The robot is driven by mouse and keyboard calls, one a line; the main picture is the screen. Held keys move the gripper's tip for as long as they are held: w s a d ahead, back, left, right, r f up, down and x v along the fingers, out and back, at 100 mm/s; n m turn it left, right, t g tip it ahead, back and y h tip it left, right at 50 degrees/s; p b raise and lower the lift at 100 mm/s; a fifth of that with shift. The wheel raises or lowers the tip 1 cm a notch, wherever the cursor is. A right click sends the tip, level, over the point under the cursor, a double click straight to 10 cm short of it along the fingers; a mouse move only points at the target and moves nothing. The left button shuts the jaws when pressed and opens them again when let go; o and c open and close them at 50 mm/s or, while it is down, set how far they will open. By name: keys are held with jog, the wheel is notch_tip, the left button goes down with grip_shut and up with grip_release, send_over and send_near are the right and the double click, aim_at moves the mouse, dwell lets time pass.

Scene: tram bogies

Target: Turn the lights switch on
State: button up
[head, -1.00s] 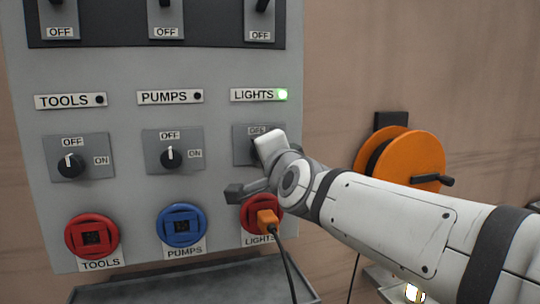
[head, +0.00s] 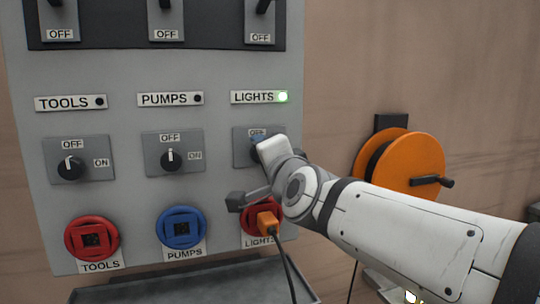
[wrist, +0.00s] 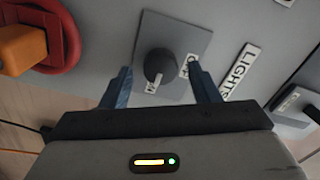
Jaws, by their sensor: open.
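The lights switch is a dark round knob (wrist: 160,66) on a grey plate (head: 240,133), under the LIGHTS label (head: 252,97). In the wrist view its white mark points away from the OFF side, down toward my gripper body, which is the ON side on the neighbouring switches. The lamp (head: 283,96) beside the LIGHTS label glows green. My gripper (wrist: 159,70) is open, with one blue finger on each side of the knob and a visible gap to both. In the head view my gripper hides most of the knob.
The TOOLS knob (head: 70,167) and PUMPS knob (head: 171,159) point to OFF, with dark lamps. Below are red and blue sockets; an orange plug (head: 267,222) with a hanging cable sits in the lights socket. An orange reel (head: 410,165) is on the wall at right.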

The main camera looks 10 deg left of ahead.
jog(key=p+v, duration=0.1)
jog(key=v, duration=0.5)
jog(key=shift+p, duration=0.3)
jog(key=shift+s, duration=0.1)
